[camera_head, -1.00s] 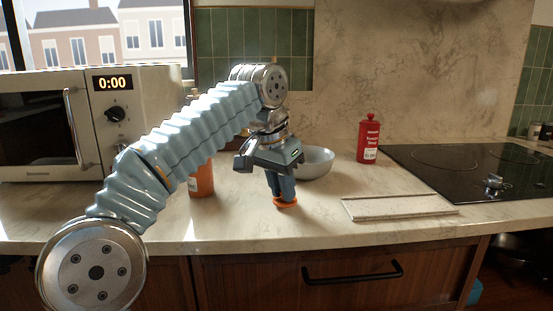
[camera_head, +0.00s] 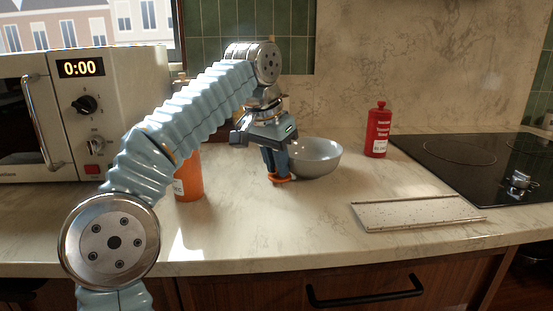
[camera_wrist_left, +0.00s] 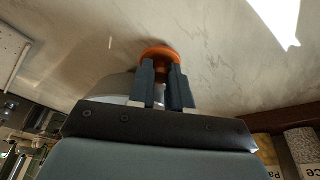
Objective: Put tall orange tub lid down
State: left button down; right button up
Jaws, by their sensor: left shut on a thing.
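My left gripper (camera_head: 277,178) points down over the counter, just left of the grey bowl. It is shut on the orange lid (camera_head: 283,180), which shows as a thin rim at the fingertips. In the left wrist view the lid (camera_wrist_left: 160,52) sits between the fingertips, close to the counter; I cannot tell whether it touches. The tall orange tub (camera_head: 188,176) stands upright on the counter to the left, partly hidden behind my left arm, so I cannot see its top. My right gripper is not in view.
A grey bowl (camera_head: 318,158) stands right beside my left gripper. A red bottle (camera_head: 378,132), a pale board (camera_head: 415,212) and a black hob (camera_head: 470,160) lie further right. A microwave (camera_head: 85,115) stands at left. The counter's front middle (camera_head: 270,230) is clear.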

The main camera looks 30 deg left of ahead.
pick_arm(q)
jog(key=shift+w+a+f, duration=0.1)
jog(key=shift+w+f, duration=0.1)
jog(key=shift+w, duration=0.05)
jog(key=shift+s+r, duration=0.15)
jog(key=shift+s, duration=0.15)
jog(key=shift+w, duration=0.1)
jog(key=shift+f+b, duration=0.3)
jog(key=shift+f, duration=0.25)
jog(key=c, duration=1.1)
grip_release()
jog(key=shift+r, duration=0.1)
jog(key=shift+o, duration=0.2)
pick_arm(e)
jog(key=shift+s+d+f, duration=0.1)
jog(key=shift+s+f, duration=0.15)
